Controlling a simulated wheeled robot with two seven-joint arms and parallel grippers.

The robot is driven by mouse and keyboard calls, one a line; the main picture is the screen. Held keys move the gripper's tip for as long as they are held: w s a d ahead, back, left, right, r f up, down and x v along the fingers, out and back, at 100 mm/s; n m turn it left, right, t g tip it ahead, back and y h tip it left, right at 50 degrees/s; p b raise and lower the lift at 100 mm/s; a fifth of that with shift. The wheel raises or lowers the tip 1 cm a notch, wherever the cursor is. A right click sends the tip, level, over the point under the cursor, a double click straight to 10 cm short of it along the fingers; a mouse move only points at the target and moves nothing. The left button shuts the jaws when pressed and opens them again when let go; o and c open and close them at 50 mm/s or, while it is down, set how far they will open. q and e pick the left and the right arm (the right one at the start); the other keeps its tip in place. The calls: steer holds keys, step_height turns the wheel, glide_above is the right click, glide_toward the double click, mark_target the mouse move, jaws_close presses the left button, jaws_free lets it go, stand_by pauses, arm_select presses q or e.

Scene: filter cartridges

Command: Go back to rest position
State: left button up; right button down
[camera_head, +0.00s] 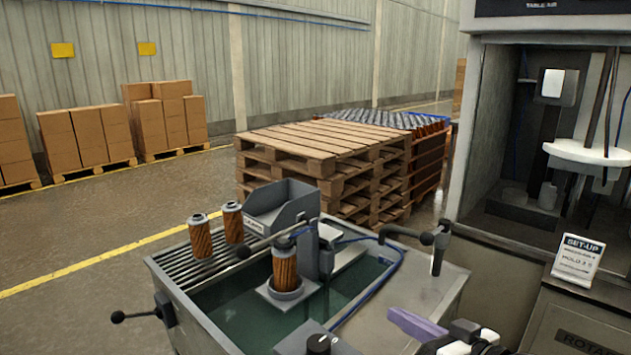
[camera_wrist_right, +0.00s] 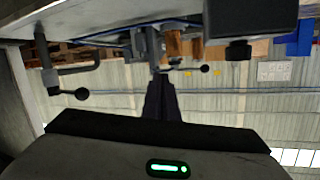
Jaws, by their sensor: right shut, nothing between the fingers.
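My right gripper (camera_head: 413,324) shows at the bottom right of the head view, its purple fingers pointing left, with part of my arm behind it. In the right wrist view its dark fingers (camera_wrist_right: 160,100) are together with nothing between them. One orange filter cartridge (camera_head: 285,266) stands upright in a round holder over the tank. Two more cartridges, one in front (camera_head: 200,239) and one behind (camera_head: 233,224), stand on the slatted rack. My left gripper is not in view.
A grey bin (camera_head: 283,209) sits at the tank's back edge. A black-knobbed lever (camera_head: 135,316) sticks out at the left. A pipe (camera_head: 405,233) and blue hose are near the right side. A cabinet with a SET-UP sign (camera_head: 577,260) stands right. Stacked pallets (camera_head: 320,140) are behind.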

steer(key=s+d+f+n+g+h, duration=0.1)
steer(key=s+d+f+h, duration=0.1)
steer(key=s+d+f, duration=0.5)
steer(key=s+d+f+n+g+h, duration=0.1)
steer(key=s+d+f+n+h, duration=0.15)
steer(key=d+f, duration=0.45)
steer(key=s+d+f+n+g+h, duration=0.2)
steer(key=s+d+f, duration=0.2)
steer(key=s+f, duration=0.4)
steer(key=s+d+f+n+g+h, duration=0.15)
steer(key=s+d+f, duration=0.25)
steer(key=s+f, duration=0.45)
steer(key=s+a+m+t+y, duration=0.1)
steer(key=a+m, duration=0.7)
steer(key=a, duration=1.3)
steer(key=shift+s+m+y, duration=0.3)
steer(key=shift+s+y, duration=0.3)
steer(key=shift+s, duration=0.4)
steer(key=shift+s+a, duration=0.1)
